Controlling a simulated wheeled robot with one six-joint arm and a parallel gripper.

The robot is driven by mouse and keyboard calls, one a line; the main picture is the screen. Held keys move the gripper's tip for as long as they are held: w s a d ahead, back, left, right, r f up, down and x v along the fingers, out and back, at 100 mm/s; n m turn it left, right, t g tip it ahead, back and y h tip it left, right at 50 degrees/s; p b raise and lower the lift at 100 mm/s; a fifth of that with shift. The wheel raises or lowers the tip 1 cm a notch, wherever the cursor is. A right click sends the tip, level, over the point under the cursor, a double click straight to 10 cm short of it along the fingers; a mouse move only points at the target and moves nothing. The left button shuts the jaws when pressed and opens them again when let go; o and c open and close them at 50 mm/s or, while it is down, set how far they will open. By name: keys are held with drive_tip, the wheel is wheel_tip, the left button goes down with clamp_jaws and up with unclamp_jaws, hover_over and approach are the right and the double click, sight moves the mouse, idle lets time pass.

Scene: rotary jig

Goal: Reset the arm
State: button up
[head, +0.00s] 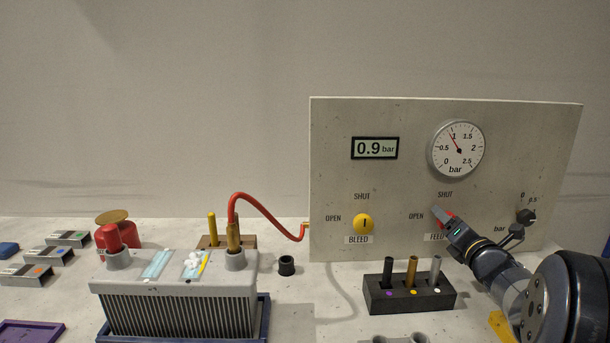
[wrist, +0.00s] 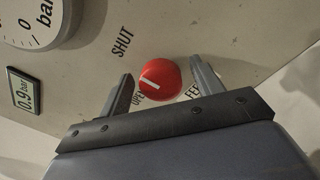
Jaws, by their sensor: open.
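My gripper (head: 443,215) is at the panel (head: 400,190), over the FEED knob. In the wrist view the red FEED knob (wrist: 160,80) sits between the two open fingers of my gripper (wrist: 162,70), with gaps on both sides. Its white mark lies on the side toward the SHUT and OPEN labels; I cannot tell its exact setting. In the head view my gripper covers most of the knob. The yellow BLEED knob (head: 363,224) has its mark upright, toward SHUT. The display (head: 375,148) reads 0.9 bar, and the dial gauge (head: 457,149) needle points near 1.
A black regulator knob (head: 526,216) is at the panel's right. A dark block (head: 410,303) with three pins stands below the panel. A grey finned unit (head: 178,308) with a red hose (head: 270,212) stands left. A black ring (head: 286,266) lies between them.

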drive_tip(key=n+p, duration=0.2)
drive_tip(key=n, duration=0.2)
drive_tip(key=shift+r+p, duration=0.2)
drive_tip(key=shift+p, duration=0.15)
drive_tip(key=s+n, duration=0.2)
drive_tip(key=s, duration=0.6)
drive_tip(key=shift+d+f, duration=0.15)
drive_tip(key=shift+d, duration=0.15)
drive_tip(key=shift+w, duration=0.1)
